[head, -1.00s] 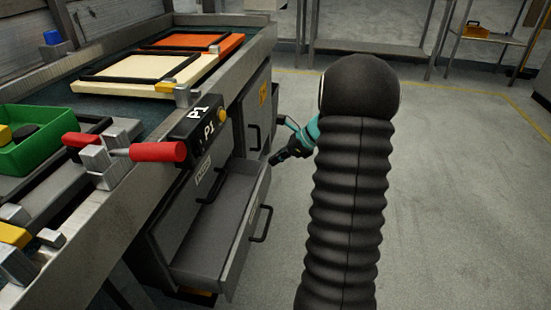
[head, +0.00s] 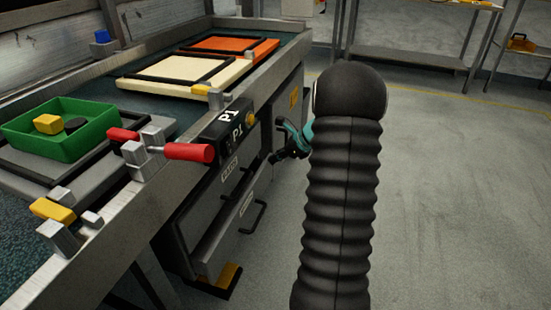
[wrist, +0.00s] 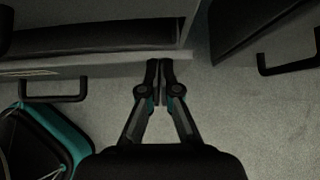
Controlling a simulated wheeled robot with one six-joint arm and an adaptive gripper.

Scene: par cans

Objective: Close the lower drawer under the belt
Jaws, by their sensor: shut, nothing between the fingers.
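The lower drawer (head: 225,232) is a grey metal box with a black bar handle (head: 252,217). In the head view it stands only a little out from the cabinet, with a narrow gap at its top. My gripper (head: 275,157) is at the far upper corner of the drawer front. In the wrist view my gripper (wrist: 160,66) is shut and empty, its tips close to the right end of the drawer's front edge (wrist: 110,69). Whether they touch it I cannot tell. The drawer handle (wrist: 52,97) shows to their left.
Above the drawer is the belt (head: 20,240), with a green tray (head: 100,150), a red-handled clamp (head: 188,152) and a P1 box (head: 232,130). A neighbouring cabinet's handle (wrist: 290,66) shows right of the fingers. The floor (head: 440,200) to the right is clear.

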